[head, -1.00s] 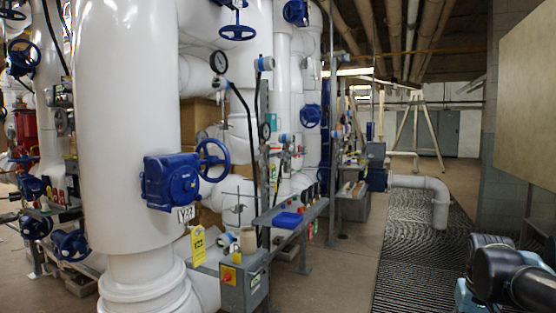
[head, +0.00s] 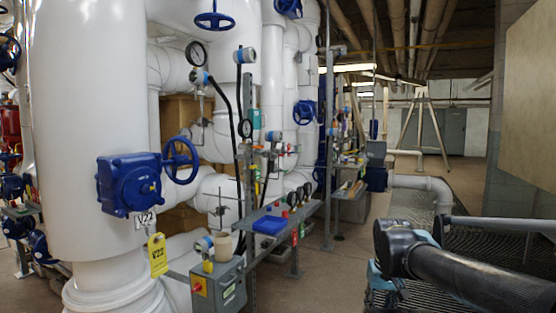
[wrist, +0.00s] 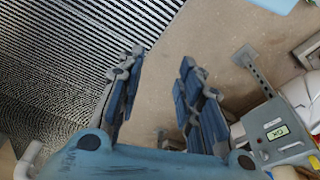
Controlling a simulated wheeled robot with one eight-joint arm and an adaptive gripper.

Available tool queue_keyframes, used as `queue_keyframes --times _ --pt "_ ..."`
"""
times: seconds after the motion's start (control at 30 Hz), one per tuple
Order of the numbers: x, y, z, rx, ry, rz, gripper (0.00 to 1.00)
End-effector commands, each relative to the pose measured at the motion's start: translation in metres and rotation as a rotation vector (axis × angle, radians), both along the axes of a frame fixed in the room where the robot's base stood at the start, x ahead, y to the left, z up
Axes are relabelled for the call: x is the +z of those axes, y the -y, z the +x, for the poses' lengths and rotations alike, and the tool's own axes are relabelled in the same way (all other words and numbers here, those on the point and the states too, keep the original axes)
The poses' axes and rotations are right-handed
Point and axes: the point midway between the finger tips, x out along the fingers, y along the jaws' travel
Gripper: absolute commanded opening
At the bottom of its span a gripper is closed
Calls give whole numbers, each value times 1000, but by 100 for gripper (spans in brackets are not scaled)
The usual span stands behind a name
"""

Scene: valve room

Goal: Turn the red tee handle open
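I cannot pick out a red tee handle for certain. In the head view, a small red piece (head: 294,238) shows at the shelf's edge, too small to tell its shape. A red switch knob (head: 198,287) sits on the yellow plate of a grey box. My gripper (wrist: 161,57) is open and empty in the wrist view, its two blue-padded fingers apart above the floor and touching nothing. The grey box (wrist: 285,125) stands to its right there. My arm shows at the lower right of the head view; the fingers cannot be made out there.
A blue valve gearbox (head: 130,185) with a handwheel (head: 181,160) juts from the large white pipe (head: 88,110). A shelf holds a blue tray (head: 269,225). A white elbow pipe (head: 425,184) rises at the right. Brown floor (head: 335,270) lies open between shelf and arm.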

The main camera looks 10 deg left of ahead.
Motion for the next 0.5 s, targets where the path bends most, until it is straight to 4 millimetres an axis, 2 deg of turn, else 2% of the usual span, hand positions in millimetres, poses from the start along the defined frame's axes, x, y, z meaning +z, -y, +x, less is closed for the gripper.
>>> queue_keyframes --times 0.07,0.2,0.37,0.5 --pt "0 0 0 0 0 0 36" --pt "9 -2 -5 -8 13 11 67" --pt "34 -18 18 -58 14 77 68" --pt "71 -38 53 -135 14 179 68"
